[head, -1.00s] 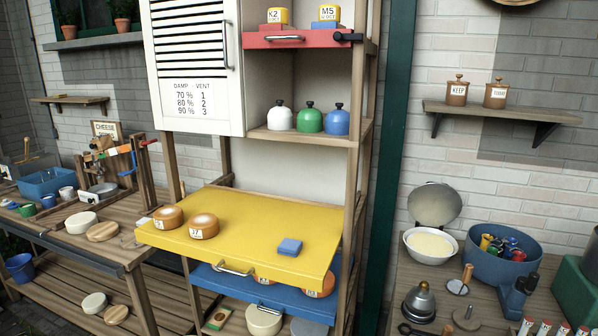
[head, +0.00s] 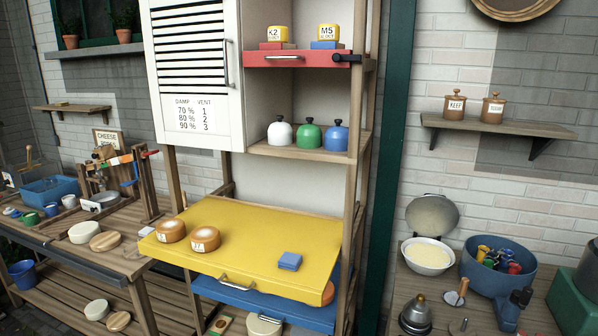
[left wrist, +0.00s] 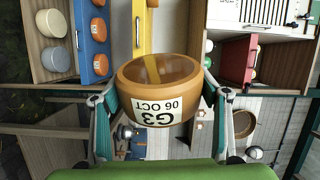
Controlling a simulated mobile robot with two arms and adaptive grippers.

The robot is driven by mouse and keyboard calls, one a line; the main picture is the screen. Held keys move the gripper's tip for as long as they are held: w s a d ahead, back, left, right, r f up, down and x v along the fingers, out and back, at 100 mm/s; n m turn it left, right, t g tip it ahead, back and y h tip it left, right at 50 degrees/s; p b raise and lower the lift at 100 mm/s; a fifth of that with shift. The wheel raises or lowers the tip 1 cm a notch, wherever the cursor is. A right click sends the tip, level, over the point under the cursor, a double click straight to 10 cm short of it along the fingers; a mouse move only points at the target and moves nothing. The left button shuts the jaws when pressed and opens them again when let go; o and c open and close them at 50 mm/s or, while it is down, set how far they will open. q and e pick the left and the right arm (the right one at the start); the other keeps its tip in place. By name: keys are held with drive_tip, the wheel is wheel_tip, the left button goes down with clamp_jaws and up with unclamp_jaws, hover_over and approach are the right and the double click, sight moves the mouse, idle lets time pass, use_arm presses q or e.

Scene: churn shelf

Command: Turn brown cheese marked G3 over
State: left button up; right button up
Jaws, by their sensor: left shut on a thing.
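The brown cheese marked G3 (left wrist: 150,85) is a round orange-brown wheel with a lighter, glossy flat face. In the left wrist view it sits between the fingers of my left gripper (left wrist: 158,100), which is shut on it from both sides. Its white label reads G3 and 06 OCT and appears upside down in this view. The cheese is held clear in the air, with the shelves behind it. Neither gripper shows in the head view, and my right gripper is in no view.
The yellow shelf board (head: 245,240) carries two brown cheeses (head: 205,239) at its left and a blue block (head: 290,261); its middle is clear. A blue board (head: 290,310) lies below. A red board (head: 300,60) and bell-shaped weights (head: 308,135) are above. A wooden bench (head: 125,258) stands left.

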use_arm(q)
drive_tip(key=shift+r+m, duration=0.1)
drive_tip(key=shift+m, duration=0.7)
drive_tip(key=m+p, duration=0.2)
drive_tip(key=m, duration=0.3)
drive_tip(key=shift+r, duration=0.2)
drive_tip(key=m+p, duration=0.5)
drive_tip(key=m, duration=0.5)
drive_tip(key=shift+m, duration=0.4)
drive_tip(key=shift+f+m+p, duration=0.15)
drive_tip(key=shift+m+p, duration=0.2)
drive_tip(key=shift+m, duration=0.55)
drive_tip(key=shift+f, duration=0.1)
